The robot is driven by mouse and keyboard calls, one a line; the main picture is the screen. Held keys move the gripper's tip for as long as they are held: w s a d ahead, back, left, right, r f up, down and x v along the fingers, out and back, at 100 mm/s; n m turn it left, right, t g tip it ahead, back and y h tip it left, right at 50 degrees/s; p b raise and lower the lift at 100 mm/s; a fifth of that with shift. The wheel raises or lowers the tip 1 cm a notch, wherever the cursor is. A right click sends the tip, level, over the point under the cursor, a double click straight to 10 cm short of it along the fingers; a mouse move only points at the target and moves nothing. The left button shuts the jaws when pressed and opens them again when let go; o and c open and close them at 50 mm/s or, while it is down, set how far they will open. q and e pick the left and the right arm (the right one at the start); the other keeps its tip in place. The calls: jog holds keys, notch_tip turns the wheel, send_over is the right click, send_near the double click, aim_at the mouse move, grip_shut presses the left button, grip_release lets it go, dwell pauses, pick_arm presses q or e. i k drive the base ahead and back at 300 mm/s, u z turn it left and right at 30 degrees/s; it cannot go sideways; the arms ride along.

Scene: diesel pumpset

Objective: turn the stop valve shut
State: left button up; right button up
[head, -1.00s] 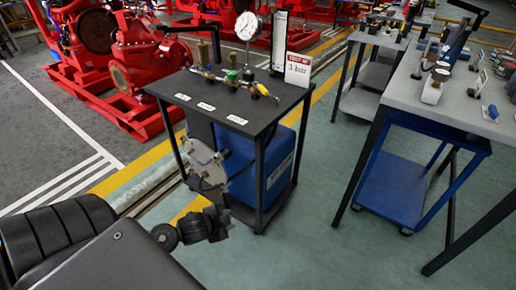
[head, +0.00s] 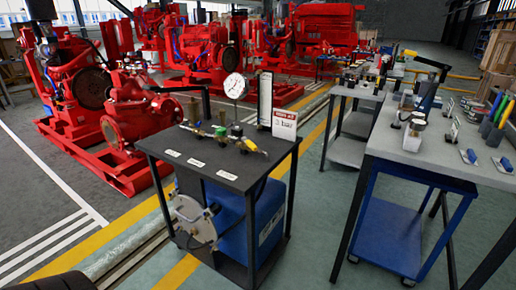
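A brass pipe row (head: 221,137) with several small valves lies along a dark-topped bench (head: 222,180). The handles are too small to tell which is the stop valve or how far each is turned. A white dial gauge (head: 234,87) stands behind the row. Neither of my grippers is in view.
A sign reading 3 bar (head: 285,125) stands at the bench's back right. A blue box (head: 250,215) and a round metal plate (head: 191,221) are under the top. A grey worktable (head: 400,147) stands right. Red pumpsets (head: 128,125) stand behind left. Green floor is clear between the tables.

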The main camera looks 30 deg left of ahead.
aim_at(250, 144)
jog(key=k, duration=1.25)
jog(key=u, duration=0.45)
jog(key=i, duration=0.3)
jog(key=u, duration=0.75)
jog(key=i, duration=1.6)
jog(key=z, duration=1)
